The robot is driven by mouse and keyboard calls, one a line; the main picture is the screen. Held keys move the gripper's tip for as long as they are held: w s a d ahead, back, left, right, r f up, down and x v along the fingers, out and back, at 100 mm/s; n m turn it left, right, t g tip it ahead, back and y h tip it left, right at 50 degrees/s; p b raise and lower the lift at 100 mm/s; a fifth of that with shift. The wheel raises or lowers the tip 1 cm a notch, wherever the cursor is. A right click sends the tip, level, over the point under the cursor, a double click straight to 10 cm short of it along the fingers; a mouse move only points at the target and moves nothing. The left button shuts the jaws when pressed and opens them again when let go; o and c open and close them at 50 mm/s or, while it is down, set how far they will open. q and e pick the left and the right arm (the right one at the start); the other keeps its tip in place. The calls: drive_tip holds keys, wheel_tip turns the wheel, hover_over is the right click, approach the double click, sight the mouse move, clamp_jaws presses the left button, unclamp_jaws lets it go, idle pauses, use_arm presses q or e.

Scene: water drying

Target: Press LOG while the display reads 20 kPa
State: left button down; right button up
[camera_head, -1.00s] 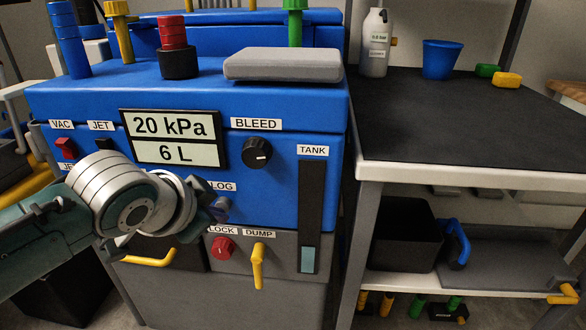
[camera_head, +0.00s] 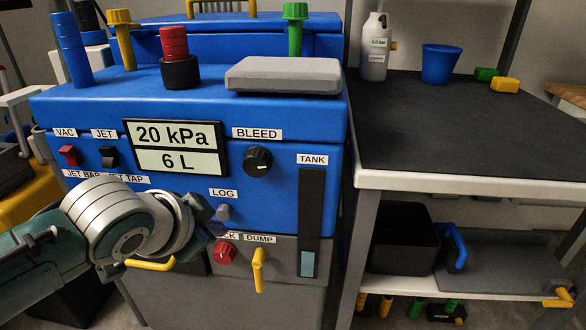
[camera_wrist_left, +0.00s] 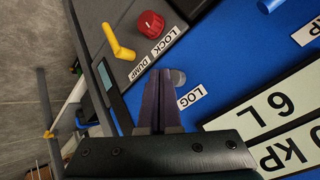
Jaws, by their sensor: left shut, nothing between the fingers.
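The display (camera_head: 177,148) on the blue machine's front reads 20 kPa, with 6 L below it. The LOG button (camera_head: 223,212) is a small grey knob under its LOG label. It also shows in the left wrist view (camera_wrist_left: 178,77), just to the right of the fingertips. My left gripper (camera_head: 216,226) is shut and empty, its dark fingertips just below and left of the button in the head view. In the left wrist view the closed fingers (camera_wrist_left: 159,73) point at the panel beside the button. I cannot tell whether they touch it. My right gripper is out of view.
A black BLEED knob (camera_head: 258,160) sits right of the display. Below LOG are a red LOCK knob (camera_head: 224,253) and a yellow DUMP lever (camera_head: 258,269), close to the gripper. VAC (camera_head: 70,155) and JET (camera_head: 109,156) switches are left of the display.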

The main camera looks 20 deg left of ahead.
use_arm(q)
drive_tip(key=s+p, duration=0.1)
drive_tip(key=s, duration=0.1)
drive_tip(key=s+d+p, duration=0.1)
drive_tip(key=s+p, duration=0.1)
drive_tip(key=s, duration=0.1)
drive_tip(key=shift+d, duration=0.1)
idle(0.3)
drive_tip(key=shift+w, duration=0.1)
idle(0.5)
